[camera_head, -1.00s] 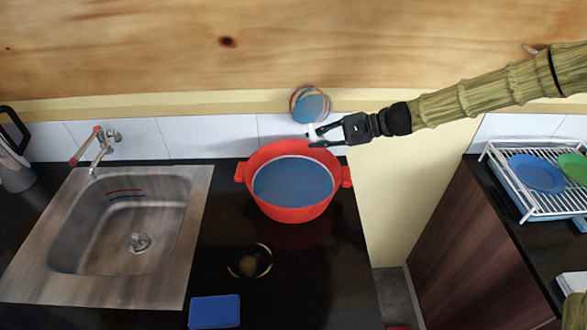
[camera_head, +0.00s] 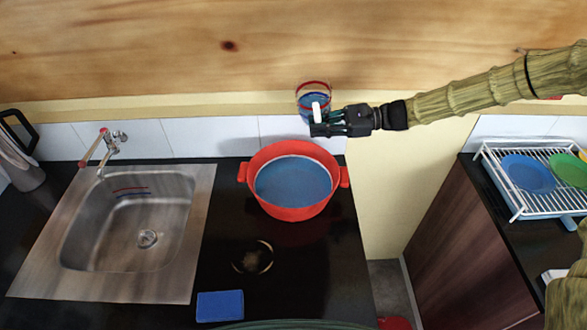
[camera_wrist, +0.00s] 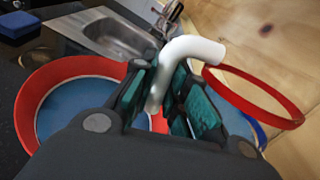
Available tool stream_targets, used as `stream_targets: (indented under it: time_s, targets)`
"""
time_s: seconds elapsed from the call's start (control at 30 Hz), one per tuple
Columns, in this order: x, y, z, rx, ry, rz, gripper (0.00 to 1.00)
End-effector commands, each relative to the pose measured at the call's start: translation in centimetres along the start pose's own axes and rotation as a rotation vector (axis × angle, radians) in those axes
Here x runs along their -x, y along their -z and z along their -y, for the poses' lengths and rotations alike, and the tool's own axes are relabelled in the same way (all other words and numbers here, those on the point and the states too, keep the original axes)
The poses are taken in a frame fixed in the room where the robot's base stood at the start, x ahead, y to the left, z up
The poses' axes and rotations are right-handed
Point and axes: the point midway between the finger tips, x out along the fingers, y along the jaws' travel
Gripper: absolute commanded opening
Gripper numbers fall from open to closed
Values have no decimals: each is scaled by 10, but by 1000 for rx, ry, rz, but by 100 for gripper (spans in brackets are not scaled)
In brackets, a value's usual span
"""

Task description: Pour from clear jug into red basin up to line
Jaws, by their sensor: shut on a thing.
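The clear jug (camera_head: 313,92) has a red rim, a blue band and a white handle, and holds some blue liquid. It is above and behind the basin and looks about upright in the head view. My gripper (camera_head: 318,118) is shut on its white handle; the handle (camera_wrist: 195,50) and red rim also show in the wrist view. The red basin (camera_head: 293,211) stands on the black counter with blue liquid inside. A pale band shows on its inner wall above the liquid; I cannot make out the line for sure.
A steel sink (camera_head: 110,285) with a tap (camera_head: 103,148) is left of the basin. A blue sponge (camera_head: 220,305) lies in front, near a ring mark (camera_head: 252,258). A white dish rack (camera_head: 517,204) with plates stands at right. A kettle (camera_head: 20,160) is far left.

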Motion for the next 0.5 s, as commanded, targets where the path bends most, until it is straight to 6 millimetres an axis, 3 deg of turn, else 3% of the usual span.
stream_targets:
  time_s: [0.2,0.5]
  targets:
    - [6,-23,12,-128,-9,73,0]
    - [10,-35,20,-244,-17,135,0]
